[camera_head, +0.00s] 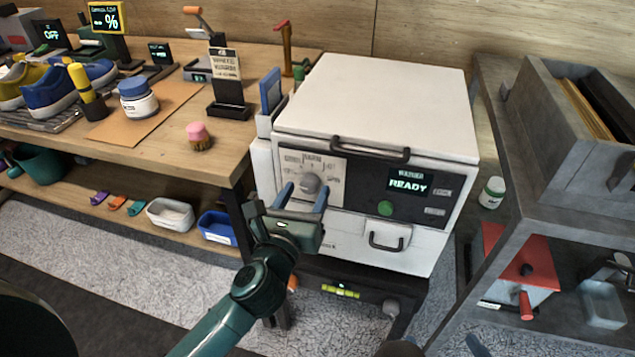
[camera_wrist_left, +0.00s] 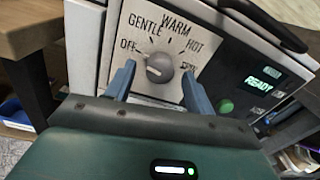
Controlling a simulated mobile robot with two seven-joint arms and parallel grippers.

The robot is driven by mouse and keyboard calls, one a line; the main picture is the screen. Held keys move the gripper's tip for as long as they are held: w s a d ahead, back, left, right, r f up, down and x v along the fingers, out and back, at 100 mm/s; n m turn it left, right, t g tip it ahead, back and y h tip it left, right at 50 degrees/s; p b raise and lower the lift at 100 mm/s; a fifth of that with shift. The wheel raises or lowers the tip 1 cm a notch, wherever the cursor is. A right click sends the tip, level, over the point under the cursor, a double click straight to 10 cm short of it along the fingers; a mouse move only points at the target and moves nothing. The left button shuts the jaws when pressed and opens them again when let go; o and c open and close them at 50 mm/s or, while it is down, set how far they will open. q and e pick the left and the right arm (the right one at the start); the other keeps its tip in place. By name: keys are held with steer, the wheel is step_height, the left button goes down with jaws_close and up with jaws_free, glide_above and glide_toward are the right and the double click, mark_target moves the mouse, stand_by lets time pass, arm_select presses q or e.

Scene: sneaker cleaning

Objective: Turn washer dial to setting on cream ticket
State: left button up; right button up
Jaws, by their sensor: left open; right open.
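The washer (camera_head: 375,100) is a white box with a dark front panel reading READY. Its grey dial (camera_head: 310,183) sits on a pale plate; in the left wrist view the dial (camera_wrist_left: 160,68) is ringed by OFF, GENTLE, WARM, HOT and a partly hidden label. A light mark on the knob faces left, toward the OFF side. My left gripper (camera_head: 304,191) is open, its blue fingers on either side of the dial; contact is unclear. The cream ticket (camera_head: 226,64) stands on a black holder; its print is too small to read surely. My right gripper (camera_head: 478,346) barely shows at the bottom edge.
A green button (camera_head: 385,208) and lower handle (camera_head: 390,240) are right of the dial. A wooden bench (camera_head: 225,135) with shoes, a jar and a pink brush (camera_head: 199,136) stands left. A grey shelf (camera_head: 550,200) stands right.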

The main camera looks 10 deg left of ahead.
arm_select(q)
steer(key=shift+w, duration=0.5)
steer(key=shift+c, duration=0.3)
steer(key=c, duration=0.9)
